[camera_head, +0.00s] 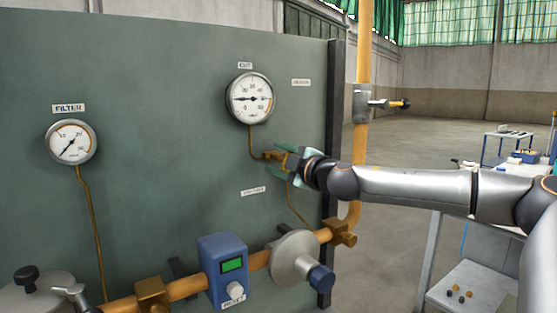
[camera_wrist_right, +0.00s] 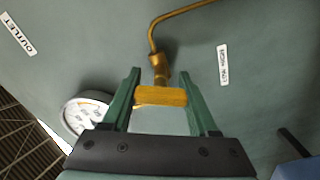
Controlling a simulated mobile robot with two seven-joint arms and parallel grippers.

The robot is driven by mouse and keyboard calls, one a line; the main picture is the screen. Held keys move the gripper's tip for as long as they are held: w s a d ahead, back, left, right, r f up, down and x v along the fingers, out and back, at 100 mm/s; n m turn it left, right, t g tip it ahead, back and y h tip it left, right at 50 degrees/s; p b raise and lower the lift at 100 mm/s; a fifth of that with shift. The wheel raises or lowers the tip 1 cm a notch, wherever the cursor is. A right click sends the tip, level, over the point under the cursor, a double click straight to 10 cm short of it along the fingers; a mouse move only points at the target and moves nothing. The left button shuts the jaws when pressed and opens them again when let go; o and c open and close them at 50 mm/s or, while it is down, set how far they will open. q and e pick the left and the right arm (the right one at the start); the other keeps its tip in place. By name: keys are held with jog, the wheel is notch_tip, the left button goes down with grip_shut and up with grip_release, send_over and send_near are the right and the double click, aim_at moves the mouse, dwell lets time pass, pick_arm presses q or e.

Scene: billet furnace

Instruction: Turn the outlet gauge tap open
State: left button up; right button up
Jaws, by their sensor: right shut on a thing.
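The outlet gauge tap is a small brass tap (camera_head: 270,155) on the thin pipe below the upper round gauge (camera_head: 249,98). My right gripper (camera_head: 286,161) reaches it from the right and is shut on it. In the right wrist view, the tap's yellow handle (camera_wrist_right: 160,96) lies crosswise between the green fingers of my right gripper (camera_wrist_right: 160,74), with the brass tap body and bent pipe beyond it. The upper gauge's needle lies roughly level.
The green panel (camera_head: 170,120) carries a filter gauge (camera_head: 71,143) at left. Below run an orange pipe (camera_head: 185,287), a blue box with a green display (camera_head: 224,270) and a round grey fitting (camera_head: 294,257). A vertical orange pipe (camera_head: 364,60) stands behind my right arm. Open floor lies farther right.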

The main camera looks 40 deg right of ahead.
jog(key=n, duration=0.4)
jog(key=shift+f+n, duration=0.1)
jog(key=shift+n, duration=0.3)
dwell(0.4)
jog(key=o, duration=1.4)
jog(key=shift+s+a, duration=0.15)
jog(key=shift+s, duration=1.05)
jog(key=shift+s+a+b, duration=0.2)
jog(key=shift+s+b, duration=0.3)
jog(key=shift+s, duration=1.2)
jog(key=shift+s+a+b, duration=0.15)
jog(key=shift+s+b, duration=0.3)
jog(key=shift+s, duration=1.2)
jog(key=shift+s+a+b, duration=0.2)
jog(key=shift+s+b, duration=0.3)
jog(key=shift+s, duration=1.2)
